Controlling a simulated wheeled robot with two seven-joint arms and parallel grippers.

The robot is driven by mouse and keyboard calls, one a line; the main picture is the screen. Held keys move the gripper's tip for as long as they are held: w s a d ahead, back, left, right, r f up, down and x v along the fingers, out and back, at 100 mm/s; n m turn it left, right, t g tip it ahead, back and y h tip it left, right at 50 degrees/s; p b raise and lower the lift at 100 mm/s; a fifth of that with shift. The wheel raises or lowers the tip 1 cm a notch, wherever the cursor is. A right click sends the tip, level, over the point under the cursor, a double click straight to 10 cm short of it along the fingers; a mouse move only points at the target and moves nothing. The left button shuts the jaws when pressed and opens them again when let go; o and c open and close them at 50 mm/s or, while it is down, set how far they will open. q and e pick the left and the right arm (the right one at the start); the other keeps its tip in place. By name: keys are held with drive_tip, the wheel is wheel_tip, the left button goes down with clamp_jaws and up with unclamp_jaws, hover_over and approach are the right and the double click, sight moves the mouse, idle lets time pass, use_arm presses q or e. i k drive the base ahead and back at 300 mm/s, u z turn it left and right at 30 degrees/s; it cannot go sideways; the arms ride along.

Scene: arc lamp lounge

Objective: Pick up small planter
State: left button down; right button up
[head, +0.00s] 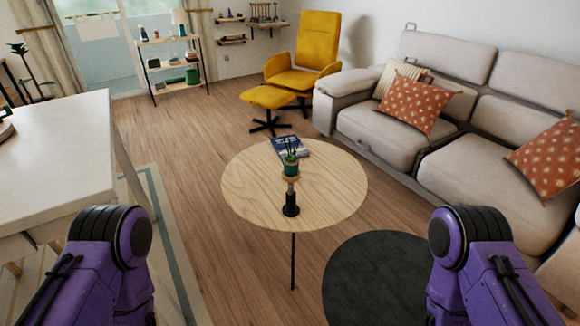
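A small green planter (291,167) with thin dark stems and a tan lower rim stands upright on the round wooden table (245,190). It is near the middle of the tabletop, behind a black object with a grey upper part. My two purple arms show at the lower left and lower right edges. Neither gripper is in the picture, and nothing touches the planter.
The black object (291,206) stands just in front of the planter, and a blue book (281,147) lies behind it. A white table (60,150) is at left, a grey sofa (375,135) at right. A yellow chair (318,42) and footstool (267,97) stand behind.

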sight(291, 164)
drive_tip(key=u, duration=1.55)
drive_tip(key=i, duration=0.6)
drive_tip(key=z, duration=1.85)
